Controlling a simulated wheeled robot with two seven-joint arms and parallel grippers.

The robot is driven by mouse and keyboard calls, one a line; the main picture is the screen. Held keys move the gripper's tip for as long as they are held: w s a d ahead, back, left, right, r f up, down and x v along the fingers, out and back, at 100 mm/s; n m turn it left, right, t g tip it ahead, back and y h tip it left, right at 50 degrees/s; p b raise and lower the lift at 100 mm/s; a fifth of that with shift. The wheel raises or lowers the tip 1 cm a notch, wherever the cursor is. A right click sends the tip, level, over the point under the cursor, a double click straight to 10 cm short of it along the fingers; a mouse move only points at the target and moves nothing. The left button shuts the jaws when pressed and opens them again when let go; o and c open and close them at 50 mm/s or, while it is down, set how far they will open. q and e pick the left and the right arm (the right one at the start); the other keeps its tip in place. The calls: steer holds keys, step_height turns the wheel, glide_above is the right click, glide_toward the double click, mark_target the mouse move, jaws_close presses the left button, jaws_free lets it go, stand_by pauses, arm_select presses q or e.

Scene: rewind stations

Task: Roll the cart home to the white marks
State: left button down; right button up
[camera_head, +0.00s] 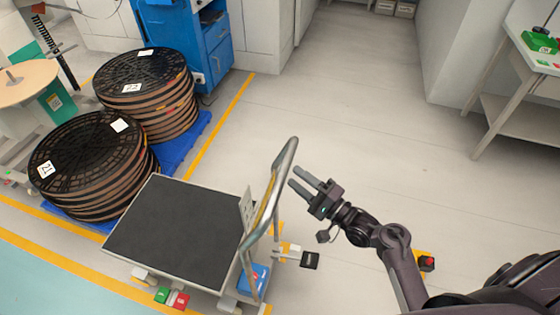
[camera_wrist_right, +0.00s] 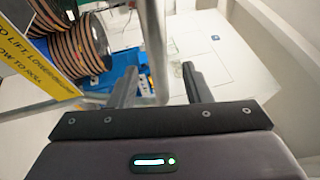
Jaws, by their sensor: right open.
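The cart (camera_head: 175,232) has a flat dark deck with a pale rim and stands in the lower middle of the head view. Its grey tubular handle (camera_head: 287,160) rises at the deck's right end. My right gripper (camera_head: 296,177) is open and empty just right of the handle, its fingers pointing at it. In the right wrist view a handle bar (camera_wrist_right: 153,45) runs upright between the two fingers; I cannot tell whether it lies between them or just beyond. My left gripper is not in view. I cannot make out white floor marks.
Stacked dark reels (camera_head: 90,165) sit on a blue pallet (camera_head: 185,148) close to the cart's left. A blue cabinet (camera_head: 218,45) stands behind. A yellow floor line (camera_head: 222,120) runs past the pallet. A workbench (camera_head: 535,80) is at the right. The aisle floor (camera_head: 350,90) is clear.

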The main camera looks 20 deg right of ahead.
steer(key=f+p+x, duration=0.1)
steer(key=x, duration=0.5)
steer(key=shift+w+a+r, duration=0.25)
steer(key=shift+w+r, duration=0.05)
steer(key=shift+r, duration=0.05)
jaws_close()
